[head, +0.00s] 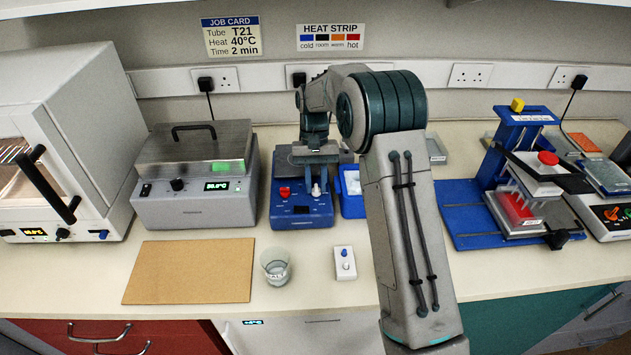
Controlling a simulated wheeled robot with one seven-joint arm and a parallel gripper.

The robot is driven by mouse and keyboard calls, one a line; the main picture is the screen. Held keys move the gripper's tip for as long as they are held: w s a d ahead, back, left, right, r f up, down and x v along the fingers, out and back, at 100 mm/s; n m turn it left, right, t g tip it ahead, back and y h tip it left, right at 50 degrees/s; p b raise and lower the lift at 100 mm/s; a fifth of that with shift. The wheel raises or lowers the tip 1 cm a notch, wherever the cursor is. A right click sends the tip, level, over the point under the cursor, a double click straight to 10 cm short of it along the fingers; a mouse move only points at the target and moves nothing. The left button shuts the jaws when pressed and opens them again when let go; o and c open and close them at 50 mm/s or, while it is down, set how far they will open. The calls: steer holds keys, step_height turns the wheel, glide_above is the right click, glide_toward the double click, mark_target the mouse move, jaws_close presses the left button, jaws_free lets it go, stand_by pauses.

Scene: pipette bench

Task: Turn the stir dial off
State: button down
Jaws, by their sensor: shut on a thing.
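A blue bench unit (302,214) stands at the middle back of the bench in the head view. Its front carries a red knob (285,193) on the left and a pale dial (316,190) on the right, which I take for the stir dial. My gripper (316,188) points down over the right part of the unit, with its fingers on either side of the pale dial and shut on it. The fingers hide part of the dial. Its marking is too small to read.
A grey lidded bath (185,207) stands to the left. A blue tray (352,203) is close on the right. A glass beaker (276,267), a small white switch box (345,263) and a brown board (190,272) lie in front. A blue press frame (463,224) stands at right.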

steer(key=c, duration=1.2)
jaws_free()
steer(key=shift+c, duration=0.2)
steer(key=v, duration=1.4)
steer(key=shift+b, duration=0.35)
steer(key=s+d+r+t, duration=0.2)
steer(key=s+d+r, duration=0.15)
steer(key=s, duration=0.35)
steer(key=s+d+r+t, duration=0.2)
steer(key=s+d+r, duration=0.15)
steer(key=s, duration=0.35)
steer(key=s+d+f+t, duration=0.2)
steer(key=s+f, duration=0.1)
steer(key=s, duration=0.6)
steer(key=s+d+f+t, duration=0.2)
steer(key=s+f, duration=0.1)
steer(key=s, duration=0.7)
steer(key=shift+f, duration=0.35)
